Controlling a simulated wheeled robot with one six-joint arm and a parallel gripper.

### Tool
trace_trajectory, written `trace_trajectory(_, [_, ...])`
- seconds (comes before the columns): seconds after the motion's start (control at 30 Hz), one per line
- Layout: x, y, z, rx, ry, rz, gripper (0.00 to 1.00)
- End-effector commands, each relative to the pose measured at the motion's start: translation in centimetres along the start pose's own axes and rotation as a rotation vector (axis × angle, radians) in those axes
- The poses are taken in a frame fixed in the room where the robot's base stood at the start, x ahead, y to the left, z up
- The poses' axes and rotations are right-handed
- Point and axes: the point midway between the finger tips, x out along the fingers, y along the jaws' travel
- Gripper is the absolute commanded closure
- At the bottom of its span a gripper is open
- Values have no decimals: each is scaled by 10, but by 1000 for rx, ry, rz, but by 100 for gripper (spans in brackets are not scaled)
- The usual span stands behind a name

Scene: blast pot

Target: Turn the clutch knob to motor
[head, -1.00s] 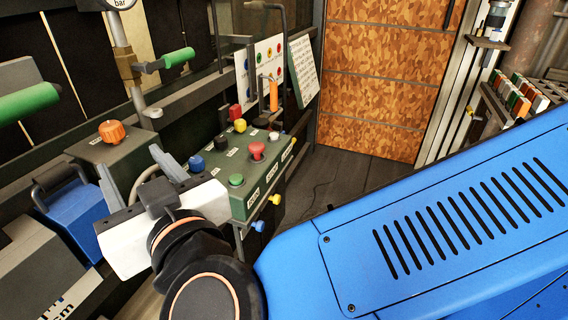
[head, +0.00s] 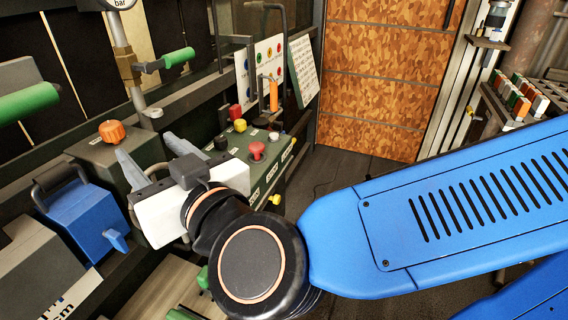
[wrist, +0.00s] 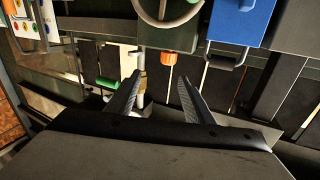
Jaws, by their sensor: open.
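The clutch knob cannot be told for sure, as the labels are too small to read. An orange knob (head: 112,131) sits on top of a dark green box (head: 92,150) on the left. A green control panel (head: 268,172) right of it carries a red mushroom button (head: 257,150), a black knob (head: 220,143) and several other buttons. My gripper (head: 145,146) is open and empty, its fingers in front of the green box, right of and below the orange knob in the head view. In the wrist view, my gripper (wrist: 160,75) has an orange part (wrist: 168,58) just beyond its fingertips.
A blue box with a handle (head: 82,213) stands left of my gripper. Green-handled levers (head: 178,58) stick out at the upper left. An upright orange handle (head: 273,96) and a sign board (head: 303,70) stand behind the panel. Dark floor lies right of the panel.

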Motion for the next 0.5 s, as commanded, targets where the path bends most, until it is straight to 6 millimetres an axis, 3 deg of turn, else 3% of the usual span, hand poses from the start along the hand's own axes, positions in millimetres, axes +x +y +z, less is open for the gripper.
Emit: trace_trajectory(0.5, [15,37,0,27,-26,-50,52])
